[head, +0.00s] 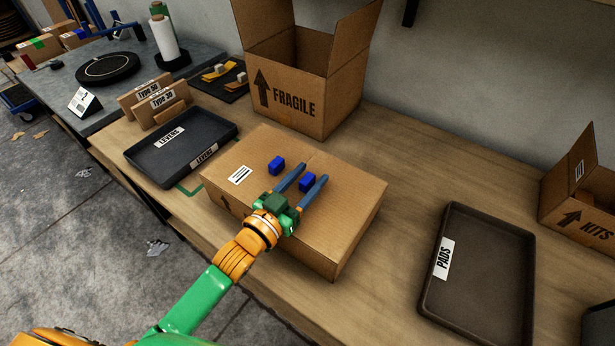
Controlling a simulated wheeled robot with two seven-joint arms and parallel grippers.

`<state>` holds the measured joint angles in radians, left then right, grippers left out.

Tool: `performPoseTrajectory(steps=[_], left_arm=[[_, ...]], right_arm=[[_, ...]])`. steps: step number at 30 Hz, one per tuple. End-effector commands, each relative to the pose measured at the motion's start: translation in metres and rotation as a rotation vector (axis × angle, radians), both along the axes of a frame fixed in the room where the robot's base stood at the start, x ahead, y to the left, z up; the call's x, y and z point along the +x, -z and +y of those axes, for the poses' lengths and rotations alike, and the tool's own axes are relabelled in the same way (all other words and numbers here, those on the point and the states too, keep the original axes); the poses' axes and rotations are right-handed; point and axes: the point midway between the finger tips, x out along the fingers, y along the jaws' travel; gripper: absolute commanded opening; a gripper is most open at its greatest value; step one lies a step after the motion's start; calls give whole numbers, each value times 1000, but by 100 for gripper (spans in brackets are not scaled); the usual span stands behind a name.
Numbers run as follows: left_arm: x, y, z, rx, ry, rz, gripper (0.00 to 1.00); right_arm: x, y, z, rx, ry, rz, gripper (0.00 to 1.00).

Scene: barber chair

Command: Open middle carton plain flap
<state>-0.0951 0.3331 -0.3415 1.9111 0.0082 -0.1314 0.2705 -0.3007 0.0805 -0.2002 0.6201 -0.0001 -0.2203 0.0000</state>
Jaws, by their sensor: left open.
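The middle carton (335,212) is a brown box on the wooden bench, with its top flaps lying closed. I cannot tell whether the fingers touch the top. My arm hides part of the carton's near side. My right gripper is not in the view.
An open FRAGILE carton (340,98) stands behind. A black LEVERS tray (150,164) lies to the left, a PADS tray (505,280) to the right. An open KITS carton (566,205) stands at the right edge. Bare bench lies between the middle carton and the PADS tray.

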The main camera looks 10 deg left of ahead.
Motion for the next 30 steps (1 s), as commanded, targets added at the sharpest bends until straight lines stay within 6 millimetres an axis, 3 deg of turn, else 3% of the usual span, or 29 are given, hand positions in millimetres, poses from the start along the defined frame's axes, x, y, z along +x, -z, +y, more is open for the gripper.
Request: performPoseTrajectory(steps=[4,10,30], left_arm=[[0,0,0,0,0,0,52],[0,0,0,0,0,0,0],[0,0,0,0,0,0,0]], right_arm=[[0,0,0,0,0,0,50],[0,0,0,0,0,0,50],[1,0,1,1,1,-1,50]])
